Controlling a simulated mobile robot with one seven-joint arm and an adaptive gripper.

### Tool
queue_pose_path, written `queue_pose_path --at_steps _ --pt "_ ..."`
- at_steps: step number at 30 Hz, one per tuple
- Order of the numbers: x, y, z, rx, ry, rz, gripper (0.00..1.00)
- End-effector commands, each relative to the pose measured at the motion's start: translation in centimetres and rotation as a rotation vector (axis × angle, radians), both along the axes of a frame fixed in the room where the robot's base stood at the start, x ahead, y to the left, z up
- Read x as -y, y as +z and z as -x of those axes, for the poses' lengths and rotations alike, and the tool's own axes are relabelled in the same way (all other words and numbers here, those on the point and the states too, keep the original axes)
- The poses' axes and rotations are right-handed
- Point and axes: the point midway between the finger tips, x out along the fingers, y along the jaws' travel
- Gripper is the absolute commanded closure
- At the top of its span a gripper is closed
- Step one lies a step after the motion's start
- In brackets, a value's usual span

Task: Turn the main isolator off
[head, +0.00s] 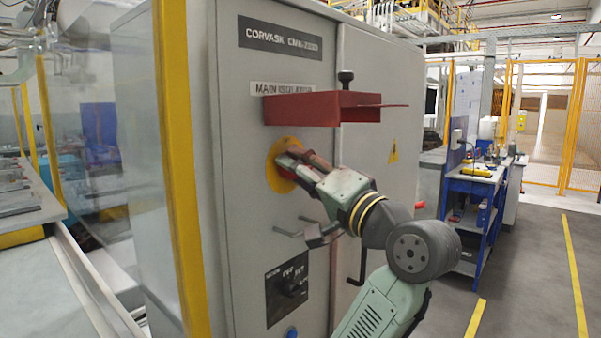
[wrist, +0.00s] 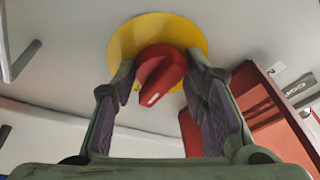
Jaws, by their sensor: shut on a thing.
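The main isolator is a red rotary handle (wrist: 160,74) on a round yellow plate (wrist: 150,35), mounted on a grey cabinet door. A white mark shows on the handle's near end in the wrist view. My gripper (wrist: 163,92) has one finger on each side of the handle and is shut on it. In the head view my gripper (head: 298,162) reaches the yellow plate (head: 273,182) from the right and mostly hides the handle. The label "MAIN ISOLATOR" (head: 281,88) is above, partly covered by a red hood. I cannot read the switch position.
The red hood (head: 320,107) juts out just above my gripper; a red box shape (wrist: 268,120) is close by in the wrist view. Thin grey bars (head: 290,233) and a black selector panel (head: 287,289) are below. The floor to the right (head: 530,270) is open.

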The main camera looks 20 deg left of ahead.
Motion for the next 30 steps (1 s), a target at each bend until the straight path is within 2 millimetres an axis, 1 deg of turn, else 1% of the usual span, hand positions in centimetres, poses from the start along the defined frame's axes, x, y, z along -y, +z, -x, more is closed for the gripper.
queue_pose_path --at_steps 5,11,30 --pt "0.07 -0.36 -0.15 0.03 -0.001 0.014 0.88" --pt "0.16 -0.65 -0.29 0.131 -0.003 0.051 0.88" --pt "0.38 -0.59 -0.78 0.685 -0.004 0.251 0.88"
